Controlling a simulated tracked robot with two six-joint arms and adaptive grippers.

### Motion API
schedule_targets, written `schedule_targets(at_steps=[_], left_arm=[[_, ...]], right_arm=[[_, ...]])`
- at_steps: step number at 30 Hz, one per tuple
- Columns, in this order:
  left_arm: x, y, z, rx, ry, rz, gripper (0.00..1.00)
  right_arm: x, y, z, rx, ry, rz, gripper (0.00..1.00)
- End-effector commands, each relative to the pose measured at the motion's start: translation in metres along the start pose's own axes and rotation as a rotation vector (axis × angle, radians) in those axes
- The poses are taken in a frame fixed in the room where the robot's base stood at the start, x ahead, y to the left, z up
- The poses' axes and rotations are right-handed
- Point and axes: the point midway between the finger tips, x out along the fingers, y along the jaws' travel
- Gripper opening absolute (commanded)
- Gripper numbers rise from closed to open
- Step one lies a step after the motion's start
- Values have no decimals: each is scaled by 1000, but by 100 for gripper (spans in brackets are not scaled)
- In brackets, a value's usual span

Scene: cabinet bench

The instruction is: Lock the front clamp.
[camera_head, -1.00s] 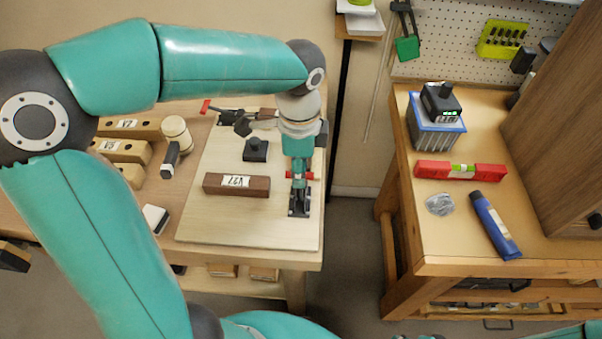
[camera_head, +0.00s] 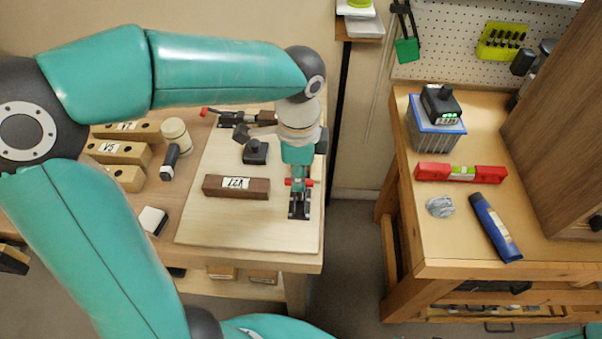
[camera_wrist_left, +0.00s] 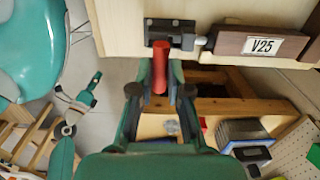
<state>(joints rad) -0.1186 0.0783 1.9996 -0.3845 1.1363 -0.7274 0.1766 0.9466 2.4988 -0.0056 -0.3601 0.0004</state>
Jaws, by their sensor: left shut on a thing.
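The front clamp (camera_head: 299,207) is at the right front of the pale board (camera_head: 240,228), by the right end of the dark brown labelled block (camera_head: 236,187). My left gripper (camera_head: 299,182) is shut on its red handle, just behind the clamp's dark base. In the left wrist view the red handle (camera_wrist_left: 160,68) lies between my left fingers (camera_wrist_left: 160,92), with the clamp's metal body (camera_wrist_left: 172,33) beyond it.
A second clamp (camera_head: 245,117) with a red handle is at the board's back. A black knobbed piece (camera_head: 255,152) stands behind the block. A mallet (camera_head: 174,146) and wooden blocks (camera_head: 118,152) lie left. A gap separates this bench from the right bench (camera_head: 480,266).

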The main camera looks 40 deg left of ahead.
Motion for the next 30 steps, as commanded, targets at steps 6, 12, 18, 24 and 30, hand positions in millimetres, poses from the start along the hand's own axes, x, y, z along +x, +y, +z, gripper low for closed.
schedule_targets(at_steps=[6, 12, 18, 24, 30], left_arm=[[3, 5, 0, 1, -1, 2, 5], [6, 12, 0, 0, -1, 1, 5], [6, 12, 0, -1, -1, 2, 5], [8, 14, 0, 0, -1, 1, 5], [14, 22, 0, -1, -1, 2, 6]], right_arm=[[3, 1, 0, 0, 0, 0, 40], [6, 2, 0, 0, 0, 0, 40], [6, 2, 0, 0, 0, 0, 40], [8, 3, 0, 0, 0, 0, 40], [14, 5, 0, 0, 0, 0, 40]])
